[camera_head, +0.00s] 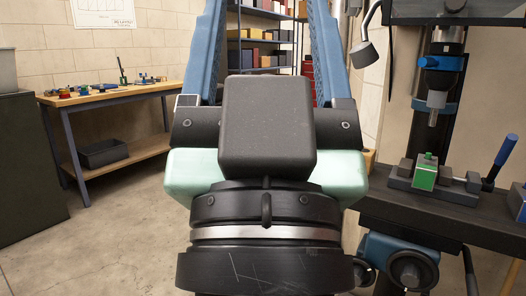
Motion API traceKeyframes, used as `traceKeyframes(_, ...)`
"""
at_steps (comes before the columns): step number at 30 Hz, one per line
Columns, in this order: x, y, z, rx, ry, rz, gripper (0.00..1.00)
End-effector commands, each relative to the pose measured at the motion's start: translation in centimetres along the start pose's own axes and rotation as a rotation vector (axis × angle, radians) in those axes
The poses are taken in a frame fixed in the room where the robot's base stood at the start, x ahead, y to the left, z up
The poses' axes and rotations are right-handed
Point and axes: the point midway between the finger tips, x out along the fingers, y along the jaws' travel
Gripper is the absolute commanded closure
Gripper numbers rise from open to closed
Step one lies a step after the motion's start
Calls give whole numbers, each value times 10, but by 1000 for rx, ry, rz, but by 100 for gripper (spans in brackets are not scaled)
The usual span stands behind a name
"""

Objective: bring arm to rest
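My own arm fills the middle of the head view. A black round section with a silver ring is at the bottom. Above it are a pale green housing and a dark rounded block. Two blue ribbed side beams rise from dark bolted joints on either side of the block. The beams lean slightly toward each other and run out of the top edge.
A wooden workbench (122,96) with small parts and a black bin (102,153) below stands left, beside a dark cabinet (30,160). Shelves (267,40) stand behind. A drill press (440,75) and dark table (440,213) with a vise (428,180) are close right. Floor (105,235) is clear at left.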

Motion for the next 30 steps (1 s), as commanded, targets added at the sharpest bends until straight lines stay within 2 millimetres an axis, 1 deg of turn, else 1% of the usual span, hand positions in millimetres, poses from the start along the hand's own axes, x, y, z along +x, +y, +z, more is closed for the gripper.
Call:
traceKeyframes(1,21,-4,-36,-11,38,-19,30)
traceKeyframes(3,39,-4,-48,-9,25,-15,30)
traceKeyframes(5,52,-4,-61,-8,23,-14,30)
traceKeyframes(30,239,-8,-243,-5,19,-14,30)
